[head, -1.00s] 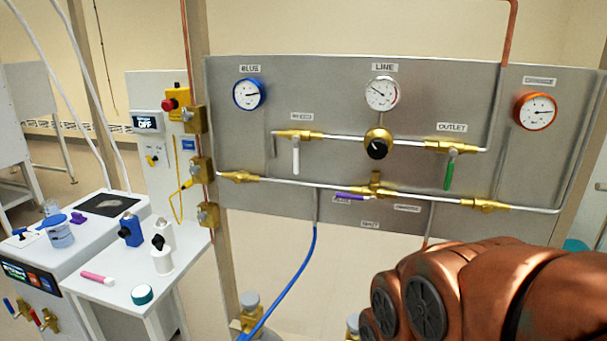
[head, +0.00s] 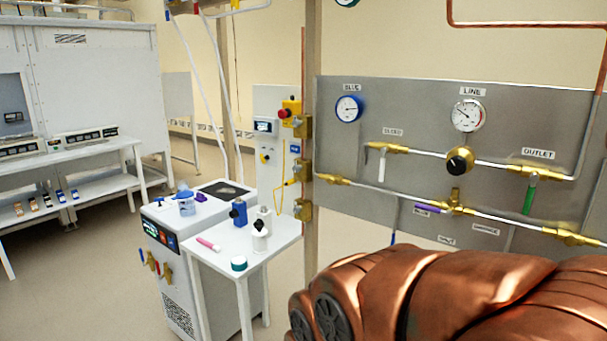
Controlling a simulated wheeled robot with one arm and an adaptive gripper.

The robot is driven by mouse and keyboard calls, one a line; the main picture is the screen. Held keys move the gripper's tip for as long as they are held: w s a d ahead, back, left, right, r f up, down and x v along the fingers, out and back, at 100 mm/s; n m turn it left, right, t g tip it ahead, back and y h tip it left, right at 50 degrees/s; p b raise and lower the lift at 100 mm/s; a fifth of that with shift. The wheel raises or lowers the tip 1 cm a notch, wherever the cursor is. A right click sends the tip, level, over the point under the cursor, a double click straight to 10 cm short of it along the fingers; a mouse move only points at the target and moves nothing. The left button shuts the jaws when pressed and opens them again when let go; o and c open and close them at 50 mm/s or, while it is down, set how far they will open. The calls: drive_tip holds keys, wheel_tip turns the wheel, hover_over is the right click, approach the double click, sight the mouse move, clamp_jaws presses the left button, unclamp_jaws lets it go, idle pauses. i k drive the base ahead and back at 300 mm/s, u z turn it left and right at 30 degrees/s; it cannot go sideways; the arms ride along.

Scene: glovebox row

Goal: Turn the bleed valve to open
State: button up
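A brass valve with a white lever (head: 381,166) is on the grey panel, on the upper pipe left of the black knob. The small, blurred label (head: 392,131) above it appears to read BLEED. The white lever hangs straight down, across the roughly level pipe. My copper-coloured arm fills the lower right of the head view, in front of the panel's lower edge. My gripper is not in view.
The panel (head: 345,200) also bears a green outlet lever (head: 529,199), a purple lever (head: 430,209), a black knob (head: 459,163) and gauges. A white table (head: 215,257) with bottles stands left of it. Open floor (head: 90,260) lies at left.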

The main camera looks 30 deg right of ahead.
sight(384, 150)
drive_tip(key=u, duration=0.55)
drive_tip(key=i, duration=1.3)
drive_tip(key=z, duration=1.95)
